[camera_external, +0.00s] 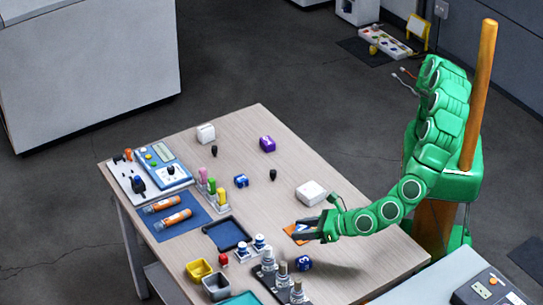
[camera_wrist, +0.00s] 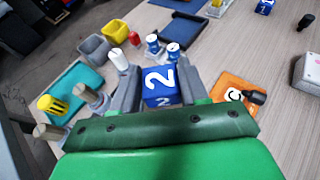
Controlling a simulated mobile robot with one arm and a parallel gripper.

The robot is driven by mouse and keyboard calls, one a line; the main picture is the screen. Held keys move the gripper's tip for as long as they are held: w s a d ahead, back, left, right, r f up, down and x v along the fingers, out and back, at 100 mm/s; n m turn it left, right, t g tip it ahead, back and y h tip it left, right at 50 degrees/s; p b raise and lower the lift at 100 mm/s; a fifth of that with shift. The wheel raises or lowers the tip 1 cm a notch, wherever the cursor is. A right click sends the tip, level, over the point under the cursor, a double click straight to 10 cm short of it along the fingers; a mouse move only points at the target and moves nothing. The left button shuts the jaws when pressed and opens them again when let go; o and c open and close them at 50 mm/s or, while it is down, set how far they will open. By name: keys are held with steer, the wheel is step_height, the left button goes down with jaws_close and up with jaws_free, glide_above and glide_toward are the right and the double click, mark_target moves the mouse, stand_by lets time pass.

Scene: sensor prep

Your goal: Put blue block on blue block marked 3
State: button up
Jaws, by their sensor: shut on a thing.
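My gripper (camera_external: 299,235) is above the front right part of the table in the external view, its fingers pointing left. In the wrist view, my gripper (camera_wrist: 161,88) is shut on a blue block with a white 2 (camera_wrist: 158,78). In the external view only a small bluish patch shows by the fingertips. Another blue block (camera_external: 304,263) with a white mark rests on the table below the gripper. A further blue block (camera_external: 241,181) stands mid-table; it also shows at the wrist view's top edge (camera_wrist: 264,6). I cannot read the numbers on these two.
An orange card (camera_wrist: 233,92) lies beside the gripper. Grey metal posts (camera_external: 283,275) stand near the front edge. A white box (camera_external: 311,192) is behind the gripper, and a blue tray (camera_external: 227,234) is to the left. A purple block (camera_external: 267,144) lies farther back, with clear wood around it.

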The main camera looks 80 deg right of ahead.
mark_target(305, 261)
steer(key=shift+s+a+f+n+y, duration=0.2)
steer(key=shift+s+a+n+y, duration=0.15)
steer(key=shift+s+a, duration=0.3)
steer(key=shift+a+f, duration=0.15)
steer(key=shift+f, duration=3.85)
steer(key=shift+w+f, duration=0.1)
steer(key=o, duration=1)
steer(key=shift+s+r, duration=0.25)
steer(key=shift+s, duration=0.1)
steer(key=v, duration=1.1)
steer(key=shift+s+r, duration=0.15)
